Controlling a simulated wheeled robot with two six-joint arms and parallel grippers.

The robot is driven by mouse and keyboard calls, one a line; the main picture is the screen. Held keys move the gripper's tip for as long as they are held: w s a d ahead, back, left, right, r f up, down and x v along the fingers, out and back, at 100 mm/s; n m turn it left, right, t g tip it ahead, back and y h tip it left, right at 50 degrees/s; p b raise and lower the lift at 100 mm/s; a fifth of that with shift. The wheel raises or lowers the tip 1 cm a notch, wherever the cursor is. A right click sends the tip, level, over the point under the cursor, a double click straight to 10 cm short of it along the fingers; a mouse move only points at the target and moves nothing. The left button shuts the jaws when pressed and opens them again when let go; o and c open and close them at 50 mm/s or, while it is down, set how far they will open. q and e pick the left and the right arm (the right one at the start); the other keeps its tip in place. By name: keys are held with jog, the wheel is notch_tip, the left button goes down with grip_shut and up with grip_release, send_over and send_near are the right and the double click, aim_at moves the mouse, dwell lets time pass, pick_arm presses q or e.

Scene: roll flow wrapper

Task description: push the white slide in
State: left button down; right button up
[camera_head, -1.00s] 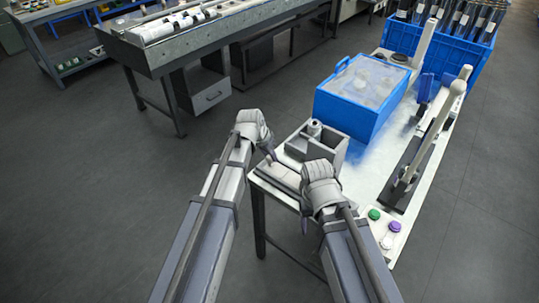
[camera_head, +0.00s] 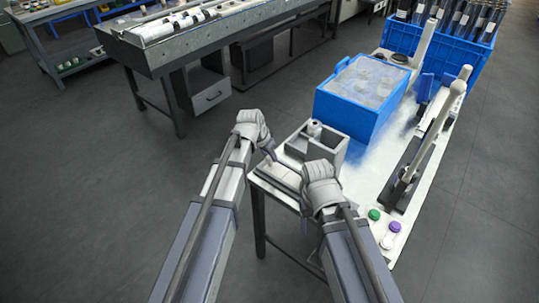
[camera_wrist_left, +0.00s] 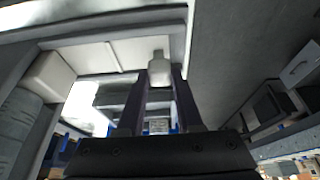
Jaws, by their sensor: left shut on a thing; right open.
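The white slide (camera_head: 284,175) lies in a grey frame at the near left corner of the white table. In the left wrist view it is a pale panel (camera_wrist_left: 95,57) with a small white knob (camera_wrist_left: 160,70). My left gripper (camera_head: 271,156) is at the left end of the slide; in the left wrist view its fingers (camera_wrist_left: 160,88) are shut on the knob. My right gripper (camera_head: 305,217) hangs over the table's near edge, right of the slide, apart from the other gripper. It is open, though its fingers are mostly hidden by its wrist.
A grey open box with a small roll (camera_head: 314,128) stands just behind the slide. Behind it is a blue bin (camera_head: 345,113) with a clear lid. A lever press (camera_head: 405,185) and green and purple buttons (camera_head: 374,214) are at the right. Open floor lies to the left.

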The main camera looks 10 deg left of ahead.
pick_arm(q)
send_over(293, 180)
jog(key=shift+s+a, duration=0.1)
dwell(0.4)
jog(key=c, duration=0.6)
grip_release()
jog(key=shift+c, duration=0.2)
jog(key=shift+o, duration=0.4)
